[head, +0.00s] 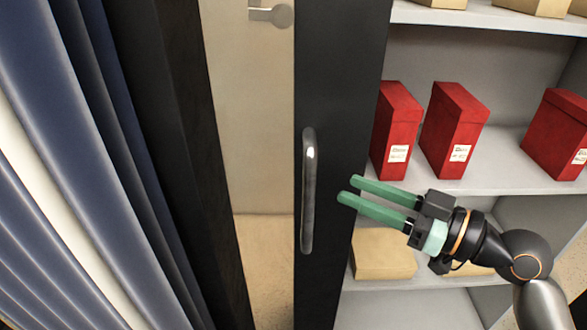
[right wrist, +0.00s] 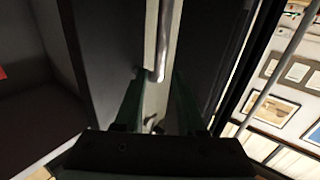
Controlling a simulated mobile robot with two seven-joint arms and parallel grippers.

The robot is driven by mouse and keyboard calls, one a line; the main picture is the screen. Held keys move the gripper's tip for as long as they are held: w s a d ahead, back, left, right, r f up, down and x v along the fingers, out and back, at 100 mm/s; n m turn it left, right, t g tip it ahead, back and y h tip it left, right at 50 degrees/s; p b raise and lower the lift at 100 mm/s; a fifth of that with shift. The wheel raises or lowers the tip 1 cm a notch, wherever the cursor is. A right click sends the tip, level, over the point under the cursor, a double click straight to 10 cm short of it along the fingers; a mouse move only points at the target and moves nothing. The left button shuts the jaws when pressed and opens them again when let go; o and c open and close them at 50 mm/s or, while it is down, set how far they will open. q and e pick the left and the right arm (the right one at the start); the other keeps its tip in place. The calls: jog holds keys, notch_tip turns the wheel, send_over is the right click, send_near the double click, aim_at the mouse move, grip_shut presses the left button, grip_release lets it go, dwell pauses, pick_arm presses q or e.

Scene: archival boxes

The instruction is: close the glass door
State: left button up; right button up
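The glass door (head: 340,100) has a dark frame and stands open, with shelves showing to its right in the head view. Its upright metal bar handle (head: 308,190) is on the dark frame strip. My right gripper (head: 348,189) comes in from the right with its two green fingers apart, their tips just right of the handle and pointing at it. In the right wrist view the handle (right wrist: 163,45) shows ahead, in line with the gap between the fingers. I see no contact between fingers and handle. My left gripper is not in view.
Pale shelves (head: 495,187) at the right hold several red boxes (head: 455,125) and tan boxes (head: 383,254). Blue and white upright folds (head: 75,170) fill the left side. A pale surface with a lever handle (head: 271,14) shows behind the door.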

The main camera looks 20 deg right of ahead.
aim_at(304, 171)
jog(key=p+x, duration=0.3)
jog(key=x, duration=0.7)
jog(key=shift+w+a+r+p, duration=0.1)
jog(key=shift+w+a+p, duration=0.1)
jog(key=shift+a+p, duration=0.1)
jog(key=shift+w+a, duration=0.5)
jog(key=shift+w, duration=0.05)
grip_shut()
dwell(0.5)
